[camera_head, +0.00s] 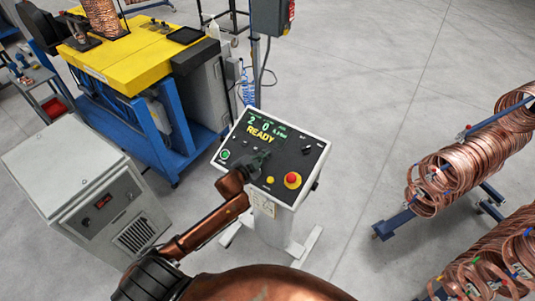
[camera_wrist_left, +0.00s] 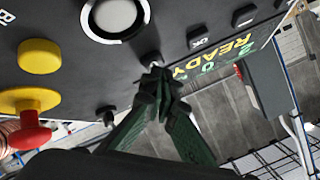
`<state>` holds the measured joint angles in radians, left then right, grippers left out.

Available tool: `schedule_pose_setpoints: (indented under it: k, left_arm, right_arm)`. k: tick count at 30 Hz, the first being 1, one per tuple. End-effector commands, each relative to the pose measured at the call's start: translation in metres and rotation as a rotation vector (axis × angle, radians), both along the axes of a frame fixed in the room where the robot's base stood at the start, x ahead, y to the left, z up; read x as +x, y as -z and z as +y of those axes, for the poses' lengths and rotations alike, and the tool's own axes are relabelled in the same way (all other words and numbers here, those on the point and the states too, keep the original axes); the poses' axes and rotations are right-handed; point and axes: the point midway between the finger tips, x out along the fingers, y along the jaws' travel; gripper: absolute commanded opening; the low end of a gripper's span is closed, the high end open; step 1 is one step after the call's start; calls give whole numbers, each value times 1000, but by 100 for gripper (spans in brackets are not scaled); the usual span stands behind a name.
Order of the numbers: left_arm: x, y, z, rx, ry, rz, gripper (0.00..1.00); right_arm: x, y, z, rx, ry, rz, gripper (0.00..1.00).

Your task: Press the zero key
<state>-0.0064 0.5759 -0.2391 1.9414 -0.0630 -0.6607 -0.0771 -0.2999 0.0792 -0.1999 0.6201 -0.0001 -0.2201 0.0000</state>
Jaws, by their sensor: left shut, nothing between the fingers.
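The control panel (camera_head: 314,160) is a tilted dark face in a white housing, with a lit display (camera_head: 262,134) reading READY. My left gripper (camera_head: 262,158) is shut and empty, with its tips over the panel below the display. In the left wrist view its dark green fingers (camera_wrist_left: 157,78) meet close to a small key (camera_wrist_left: 151,58), whose label is hidden; whether they touch cannot be told. Another small key (camera_wrist_left: 199,42) sits nearer the display, with a label that seems to read OK. I cannot tell which key is the zero key.
A red stop button (camera_head: 292,179) and a yellow button (camera_head: 270,180) are right of my gripper. A green button (camera_head: 225,154) is at the panel's left. A grey cabinet (camera_head: 75,160), a yellow-topped machine (camera_head: 135,62) and copper coils (camera_head: 440,180) stand around; the floor between is clear.

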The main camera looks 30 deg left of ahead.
Motion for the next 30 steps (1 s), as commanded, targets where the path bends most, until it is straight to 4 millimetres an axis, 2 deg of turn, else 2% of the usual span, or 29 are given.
schedule_pose_setpoints:
  k: [4, 17, 30]
  left_arm:
    - [-3, -9, 0, 0, 0, -1, 0]
    - [-4, -11, 0, 0, 1, -2, 0]
    - [-18, -46, 1, 0, 1, -4, 0]
  right_arm:
    - [0, -10, 0, 0, 0, 0, 0]
    - [0, -12, 0, 0, 0, 0, 0]
    - [1, -47, -1, -1, 0, -1, 0]
